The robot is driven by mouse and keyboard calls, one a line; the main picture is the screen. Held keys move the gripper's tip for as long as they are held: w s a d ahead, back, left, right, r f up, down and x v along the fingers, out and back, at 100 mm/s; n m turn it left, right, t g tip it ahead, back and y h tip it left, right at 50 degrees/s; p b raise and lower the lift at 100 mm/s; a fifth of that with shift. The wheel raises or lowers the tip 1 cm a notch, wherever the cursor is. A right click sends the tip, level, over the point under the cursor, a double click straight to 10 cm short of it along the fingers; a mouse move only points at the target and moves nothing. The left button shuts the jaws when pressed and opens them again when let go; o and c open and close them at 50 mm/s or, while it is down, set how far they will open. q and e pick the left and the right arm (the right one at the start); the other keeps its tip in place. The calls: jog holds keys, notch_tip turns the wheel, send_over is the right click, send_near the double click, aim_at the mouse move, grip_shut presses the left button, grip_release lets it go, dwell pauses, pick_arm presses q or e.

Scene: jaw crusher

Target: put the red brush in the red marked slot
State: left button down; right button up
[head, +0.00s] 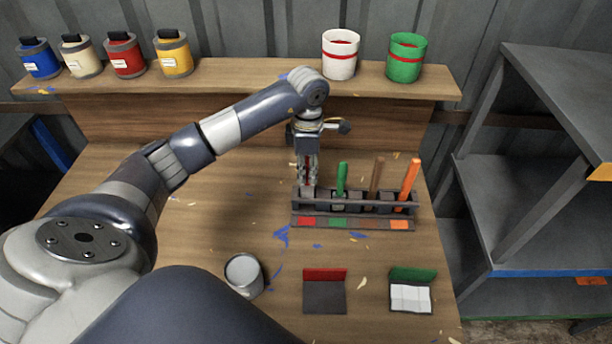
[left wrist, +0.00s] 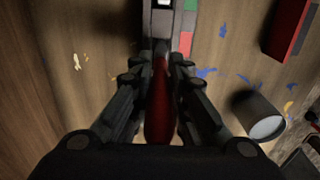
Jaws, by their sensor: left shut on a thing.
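My left gripper (head: 307,180) points down at the left end of the brush rack. It is shut on the red brush (left wrist: 160,112), whose red handle shows between the fingers in the left wrist view. In the head view the fingers mostly hide the brush. The rack (head: 354,208) has a front strip with colour marks; the red mark (head: 306,222) is at its left end, just below the gripper. The brush is at the leftmost slot, by the red mark; I cannot tell how deep it sits. My right gripper is not in view.
A green brush (head: 342,178), a brown brush (head: 376,178) and an orange brush (head: 409,178) stand in the rack. A grey can (head: 243,274), a red-backed holder (head: 325,292) and a green-backed holder (head: 411,294) are nearer me. Paint cans line the back shelf (head: 240,76).

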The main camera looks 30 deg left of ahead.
aim_at(308, 181)
pick_arm(q)
notch_tip(308, 181, down, 3)
jog(key=shift+f+p, duration=0.1)
jog(key=shift+p, duration=0.4)
jog(key=shift+f, duration=0.55)
jog(key=c, duration=1.6)
grip_release()
jog(key=shift+r, duration=0.1)
jog(key=shift+o, duration=0.2)
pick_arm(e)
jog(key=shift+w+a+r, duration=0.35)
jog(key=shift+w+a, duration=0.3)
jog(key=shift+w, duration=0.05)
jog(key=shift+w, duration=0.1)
